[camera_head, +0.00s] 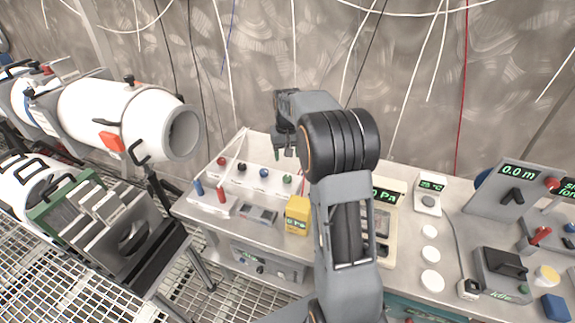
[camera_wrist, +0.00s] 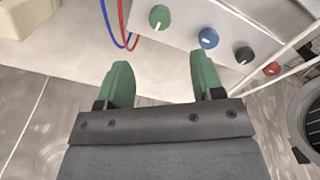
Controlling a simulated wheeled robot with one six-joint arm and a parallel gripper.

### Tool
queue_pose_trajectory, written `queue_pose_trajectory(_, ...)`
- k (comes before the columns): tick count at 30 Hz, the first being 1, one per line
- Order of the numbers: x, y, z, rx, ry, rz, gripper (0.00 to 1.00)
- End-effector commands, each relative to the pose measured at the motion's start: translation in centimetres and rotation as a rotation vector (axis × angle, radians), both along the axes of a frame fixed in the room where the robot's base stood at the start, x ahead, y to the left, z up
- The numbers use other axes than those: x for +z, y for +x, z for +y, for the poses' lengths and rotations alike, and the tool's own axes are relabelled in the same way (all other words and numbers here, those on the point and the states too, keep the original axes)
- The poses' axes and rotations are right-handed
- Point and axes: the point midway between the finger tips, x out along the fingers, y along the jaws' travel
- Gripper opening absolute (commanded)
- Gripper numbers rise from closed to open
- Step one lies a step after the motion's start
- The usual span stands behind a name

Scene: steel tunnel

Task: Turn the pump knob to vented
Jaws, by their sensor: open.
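I cannot tell for certain which control is the pump knob, as no "vented" label is readable. A cream unit with a green pressure readout ending in "Pa" (camera_head: 386,194) stands behind my arm, which hides part of it. A white panel holds a row of round knobs: red (camera_head: 221,160), black (camera_head: 241,166), blue (camera_head: 263,172) and green (camera_head: 287,178). My gripper (camera_head: 285,152) is over the back of this panel. In the wrist view, my gripper (camera_wrist: 162,80) is open and empty, its green fingers apart. The green knob (camera_wrist: 159,17) and blue knob (camera_wrist: 208,38) lie beyond the fingertips, not touched.
A yellow box (camera_head: 298,215) stands on the steel bench near my arm. At the right are a "0.0 m" panel (camera_head: 518,174), a black-handled box marked "idle" (camera_head: 505,265) and white discs (camera_head: 431,255). A large white cylinder (camera_head: 105,110) is at the left. Cables hang along the wall.

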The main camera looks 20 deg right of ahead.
Motion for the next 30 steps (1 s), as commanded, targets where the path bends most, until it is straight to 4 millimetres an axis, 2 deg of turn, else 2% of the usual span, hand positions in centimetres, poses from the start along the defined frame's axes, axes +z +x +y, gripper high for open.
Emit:
queue_pose_trajectory(3,1.6,0.0,0.0,0.0,0.0,-0.002,0.61)
queue_pose_trajectory(9,3.1,0.0,0.0,0.0,0.0,0.0,0.61)
queue_pose_trajectory(30,3.3,0.2,0.0,-0.001,-0.003,-0.013,0.61)
